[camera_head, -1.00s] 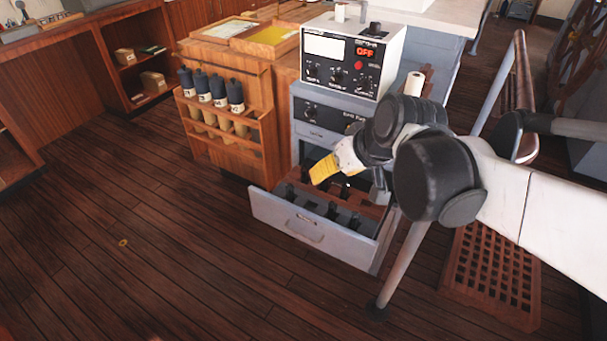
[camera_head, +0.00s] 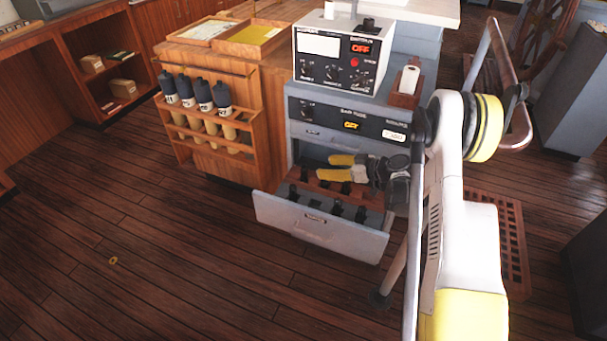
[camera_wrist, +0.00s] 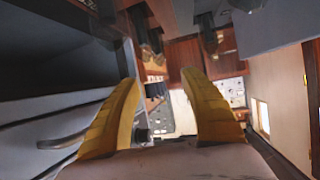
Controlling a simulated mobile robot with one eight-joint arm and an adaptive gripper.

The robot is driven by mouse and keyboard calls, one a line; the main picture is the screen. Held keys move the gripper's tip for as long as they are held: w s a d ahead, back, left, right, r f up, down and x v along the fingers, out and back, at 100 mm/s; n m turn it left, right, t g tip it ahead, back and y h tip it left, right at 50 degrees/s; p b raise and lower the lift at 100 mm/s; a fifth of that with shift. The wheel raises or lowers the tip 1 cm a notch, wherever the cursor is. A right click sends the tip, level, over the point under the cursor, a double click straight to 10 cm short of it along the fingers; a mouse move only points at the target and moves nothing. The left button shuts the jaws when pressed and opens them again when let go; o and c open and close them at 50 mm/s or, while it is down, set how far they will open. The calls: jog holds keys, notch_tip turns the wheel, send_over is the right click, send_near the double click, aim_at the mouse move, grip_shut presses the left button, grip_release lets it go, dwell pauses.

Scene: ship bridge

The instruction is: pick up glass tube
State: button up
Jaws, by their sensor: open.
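No glass tube can be told for certain. A pulled-out grey drawer (camera_head: 318,233) stands open under the console, with a wooden rack (camera_head: 318,186) and several dark holders inside. Small dark parts in it are too small to identify. My gripper (camera_head: 332,167) is over the back of the drawer, its yellow fingers apart and pointing left, roughly level. In the wrist view my gripper (camera_wrist: 160,78) shows both yellow fingers spread with nothing clearly between them. Dark pieces by brown wood hang at the top of that view.
A grey console (camera_head: 338,60) with a red display stands above the drawer. A wooden rack (camera_head: 212,140) with several dark-capped bottles is to the left. A white roll (camera_head: 410,80) stands right of the console. A metal rail (camera_head: 483,52) rises at the right. The floor at left is mostly clear.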

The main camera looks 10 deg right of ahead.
aim_at(304, 170)
jog(key=w+a+f+b, duration=0.1)
jog(key=f, duration=0.1)
jog(key=w+a+f+b, duration=0.1)
jog(key=w+a+f, duration=0.1)
jog(key=shift+w+a, duration=0.2)
jog(key=shift+w, duration=0.1)
jog(key=b+x, duration=0.1)
jog(key=x, duration=0.1)
jog(key=b+x, duration=0.1)
jog(key=x, duration=0.1)
jog(key=shift+a+f+b, duration=0.15)
jog(key=shift+f+b, duration=0.15)
jog(key=shift+f, duration=0.05)
jog(key=shift+w+a, duration=0.2)
jog(key=shift+a, duration=0.05)
grip_shut()
